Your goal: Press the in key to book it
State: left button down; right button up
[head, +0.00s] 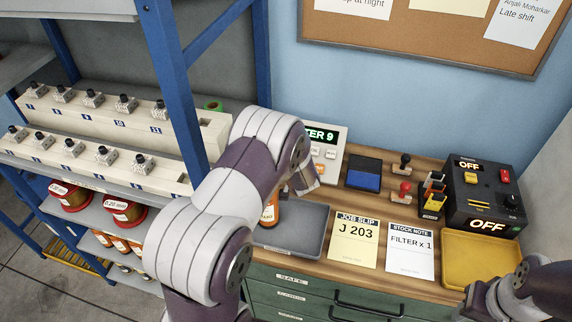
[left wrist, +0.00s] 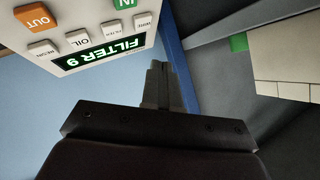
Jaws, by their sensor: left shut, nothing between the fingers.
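The booking terminal (head: 333,155) stands at the back left of the bench, partly hidden behind my left arm. Its green display (left wrist: 86,56) reads FILTER 9 and appears upside down in the left wrist view. The green IN key (left wrist: 122,3) is cut by the top edge there, with the orange OUT key (left wrist: 35,16) to its left and several white keys below. My left gripper (left wrist: 158,68) is shut and empty, beside the terminal's edge in that view; I see no contact with the IN key. In the head view my arm mostly hides this gripper.
A job slip (head: 356,252), stock note (head: 409,262), stamps (head: 404,188), black switch box (head: 478,205) and yellow tray (head: 482,256) lie rightward. A blue shelf post (head: 172,90) is left.

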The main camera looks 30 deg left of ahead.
pick_arm(q)
jog(key=f+b, duration=0.1)
jog(key=w+f+b, duration=0.1)
jog(key=f, duration=0.1)
jog(key=f+b, duration=0.1)
jog(key=shift+w+a+f+b, duration=0.2)
jog(key=shift+w+f+b, duration=0.05)
jog(key=shift+f+b, duration=0.15)
jog(key=shift+w+a+f+b, duration=0.1)
jog(key=shift+w+f+b, duration=0.25)
jog(key=shift+f, duration=0.15)
jog(key=shift+w+a+f+b, duration=0.1)
jog(key=shift+w+f+b, duration=0.2)
jog(key=shift+f, duration=0.2)
dwell(0.9)
jog(key=shift+w+f, duration=0.1)
jog(key=shift+f, duration=0.25)
jog(key=shift+w+f+b, duration=0.1)
jog(key=shift+f+b, duration=0.3)
dwell(0.7)
jog(key=shift+s+d+r+p, duration=0.1)
jog(key=shift+s+r+p, duration=0.2)
jog(key=shift+r+p, duration=0.5)
